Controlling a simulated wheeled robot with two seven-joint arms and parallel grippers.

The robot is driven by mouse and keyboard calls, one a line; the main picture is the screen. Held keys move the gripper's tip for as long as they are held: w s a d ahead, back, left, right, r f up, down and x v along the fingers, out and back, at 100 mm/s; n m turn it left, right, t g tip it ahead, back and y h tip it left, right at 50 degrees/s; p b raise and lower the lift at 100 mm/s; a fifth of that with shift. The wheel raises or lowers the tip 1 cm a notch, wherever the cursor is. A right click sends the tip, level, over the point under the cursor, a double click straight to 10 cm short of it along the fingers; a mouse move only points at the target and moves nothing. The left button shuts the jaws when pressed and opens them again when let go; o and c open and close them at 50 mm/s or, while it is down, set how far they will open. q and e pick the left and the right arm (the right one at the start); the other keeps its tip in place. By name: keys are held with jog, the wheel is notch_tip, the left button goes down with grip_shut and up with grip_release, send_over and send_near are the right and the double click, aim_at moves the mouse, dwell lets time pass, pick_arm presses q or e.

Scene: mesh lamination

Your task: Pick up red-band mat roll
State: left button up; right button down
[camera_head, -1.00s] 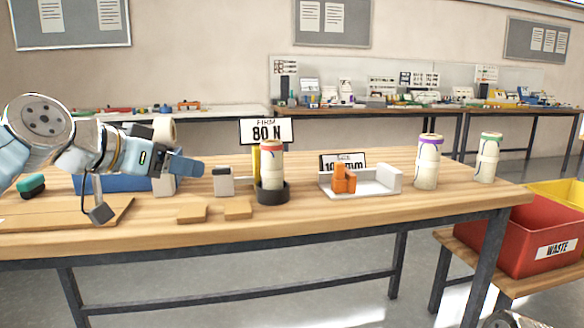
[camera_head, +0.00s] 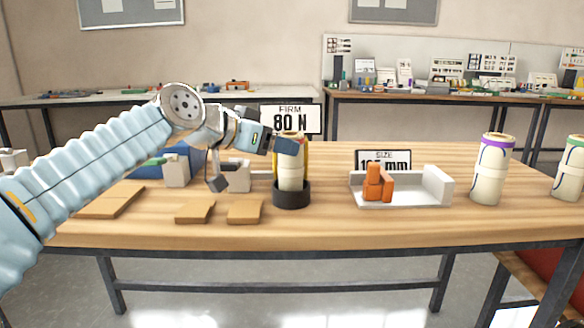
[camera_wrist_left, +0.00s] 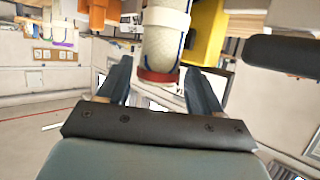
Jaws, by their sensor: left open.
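The red-band mat roll (camera_head: 291,178) stands upright in a black round holder (camera_head: 291,196) on the wooden table. My left gripper (camera_head: 287,146) is at the roll's upper end and covers part of it in the head view. In the left wrist view, the roll's red band (camera_wrist_left: 158,76) shows between the two open fingers of the left gripper (camera_wrist_left: 160,82), with a gap on either side. The roll's red end is mostly hidden in the head view. My right gripper is not in view.
A yellow upright piece and the "80 N" sign (camera_head: 291,120) stand just behind the roll. A white tray (camera_head: 437,186) with an orange block (camera_head: 377,184) is to the right, then a purple-band roll (camera_head: 492,172). Flat wooden pieces (camera_head: 244,212) lie at the front left.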

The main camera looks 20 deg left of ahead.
aim_at(291, 169)
pick_arm(q)
jog(key=x, duration=0.5)
jog(key=shift+f, duration=0.45)
jog(key=shift+c, duration=0.3)
jog(key=c, duration=0.9)
